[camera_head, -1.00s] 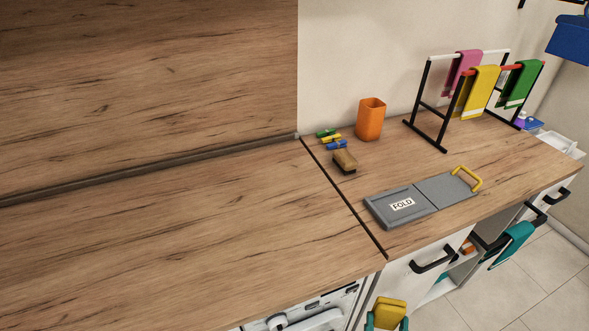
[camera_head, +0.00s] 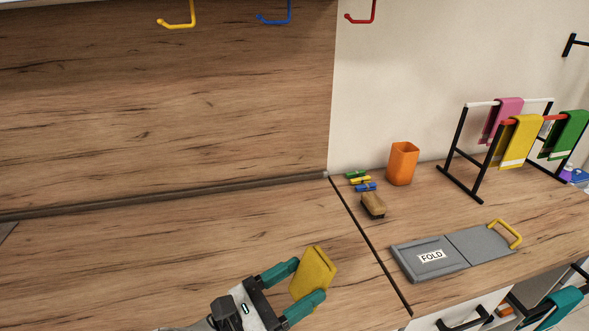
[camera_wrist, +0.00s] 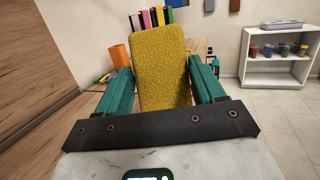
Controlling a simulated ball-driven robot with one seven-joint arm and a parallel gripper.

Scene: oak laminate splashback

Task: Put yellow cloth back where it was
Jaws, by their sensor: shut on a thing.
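My gripper (camera_head: 308,279) is shut on a folded yellow cloth (camera_head: 319,265), holding it upright above the front of the wooden counter. In the wrist view, the yellow cloth (camera_wrist: 161,66) fills the space between my two teal fingers and hides much behind it. Another yellow cloth (camera_head: 521,142) hangs on the drying rack (camera_head: 454,150) at the right, between a pink cloth (camera_head: 501,118) and a green cloth (camera_head: 566,136). A yellow hook (camera_head: 178,24), a blue hook (camera_head: 275,17) and a red hook (camera_head: 362,15) show along the top edge.
A grey FOLD board (camera_head: 478,243) lies on the counter, right of my gripper. An orange cup (camera_head: 403,163), a brush (camera_head: 373,205) and small coloured pegs (camera_head: 360,180) stand near the wall. The counter's left part (camera_head: 150,255) is mostly clear.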

